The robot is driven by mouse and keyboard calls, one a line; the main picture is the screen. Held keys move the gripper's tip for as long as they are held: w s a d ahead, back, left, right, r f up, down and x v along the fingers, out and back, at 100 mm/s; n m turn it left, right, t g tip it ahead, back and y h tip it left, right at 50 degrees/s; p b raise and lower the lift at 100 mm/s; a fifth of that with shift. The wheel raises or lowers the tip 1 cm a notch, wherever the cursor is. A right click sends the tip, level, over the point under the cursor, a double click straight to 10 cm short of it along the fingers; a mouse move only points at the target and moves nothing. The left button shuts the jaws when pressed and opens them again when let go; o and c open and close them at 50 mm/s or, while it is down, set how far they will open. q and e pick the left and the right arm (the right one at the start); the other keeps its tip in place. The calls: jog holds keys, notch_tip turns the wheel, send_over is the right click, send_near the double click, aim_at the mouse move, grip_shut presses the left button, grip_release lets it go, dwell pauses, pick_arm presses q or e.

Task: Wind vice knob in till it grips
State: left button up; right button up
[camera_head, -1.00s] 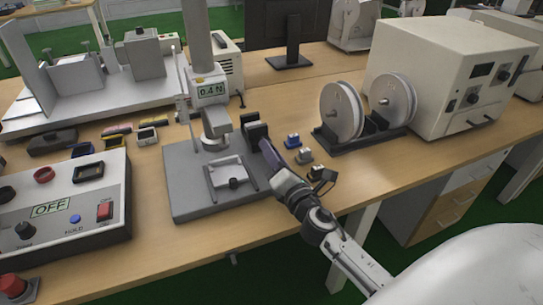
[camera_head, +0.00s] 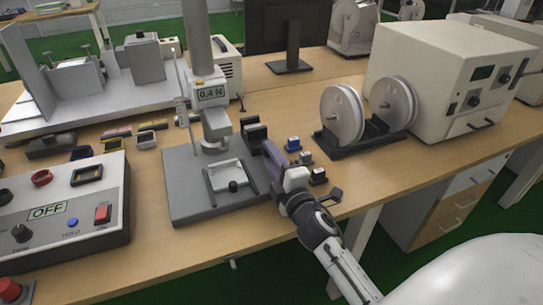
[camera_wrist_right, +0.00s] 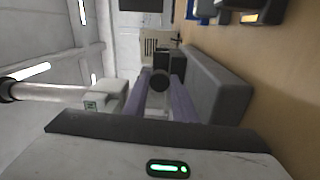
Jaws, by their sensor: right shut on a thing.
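A small dark vice (camera_head: 255,132) stands at the back right corner of the grey test stand base (camera_head: 185,195). My right gripper (camera_head: 268,148) reaches it from the front right, its purple fingers close against the vice's near side. In the right wrist view a round black knob (camera_wrist_right: 160,80) sits between the two purple fingers (camera_wrist_right: 160,100), which are shut on it. The head view does not show this knob because the fingers cover it. The gap between the vice jaws is too small to judge. My left gripper is in no view.
The force stand head (camera_head: 211,95) reads 0.4 N, just left of the vice. A white fixture (camera_head: 228,172) with a black knob sits on the base. Small blue and grey blocks (camera_head: 293,144) lie right of the gripper. Twin reels (camera_head: 342,115) stand behind them.

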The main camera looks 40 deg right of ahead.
jog(key=shift+m, duration=0.3)
jog(key=o, duration=1)
jog(key=shift+o, duration=0.2)
